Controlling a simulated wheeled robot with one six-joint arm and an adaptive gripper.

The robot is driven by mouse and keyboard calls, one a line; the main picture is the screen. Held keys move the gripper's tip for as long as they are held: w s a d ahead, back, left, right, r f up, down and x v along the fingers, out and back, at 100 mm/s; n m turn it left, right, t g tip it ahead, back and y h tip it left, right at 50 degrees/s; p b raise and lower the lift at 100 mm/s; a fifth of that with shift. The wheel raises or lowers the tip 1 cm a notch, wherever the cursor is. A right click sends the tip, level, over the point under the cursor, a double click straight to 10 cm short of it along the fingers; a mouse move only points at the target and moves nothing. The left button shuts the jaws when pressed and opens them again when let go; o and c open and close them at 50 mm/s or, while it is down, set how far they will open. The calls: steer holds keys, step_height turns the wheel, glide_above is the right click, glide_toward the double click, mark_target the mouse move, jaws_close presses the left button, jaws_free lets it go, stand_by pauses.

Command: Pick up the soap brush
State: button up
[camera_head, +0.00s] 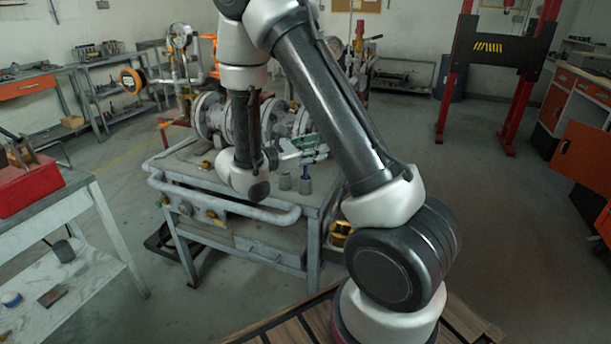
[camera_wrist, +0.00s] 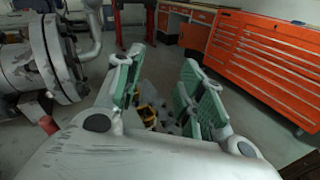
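My gripper (camera_head: 308,148) is above the workbench's right end in the head view, mostly behind my arm. In the wrist view its two green-padded fingers (camera_wrist: 160,78) stand apart with nothing held between them. A small grey container with a blue upright top (camera_head: 305,180) stands on the bench just below the gripper. I cannot tell for certain whether the blue piece is the soap brush. No brush is clearly visible in the wrist view.
The flanged valve and pipe (camera_head: 212,115) lie on the bench, also at left in the wrist view (camera_wrist: 45,60). A rail (camera_head: 225,203) runs along the bench's front. A red tool box (camera_head: 28,187) sits on a side table. Orange cabinets (camera_wrist: 270,55) stand beyond open floor.

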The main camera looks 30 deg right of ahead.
mark_target(305, 173)
steer(key=w+a+f+n+t, duration=0.4)
steer(key=a+f+n+t, duration=0.15)
steer(key=f, duration=0.25)
steer(key=shift+n+y, duration=0.35)
steer(key=shift+y, duration=0.05)
steer(key=x, duration=0.8)
steer(key=shift+w+a, duration=0.1)
jaws_close()
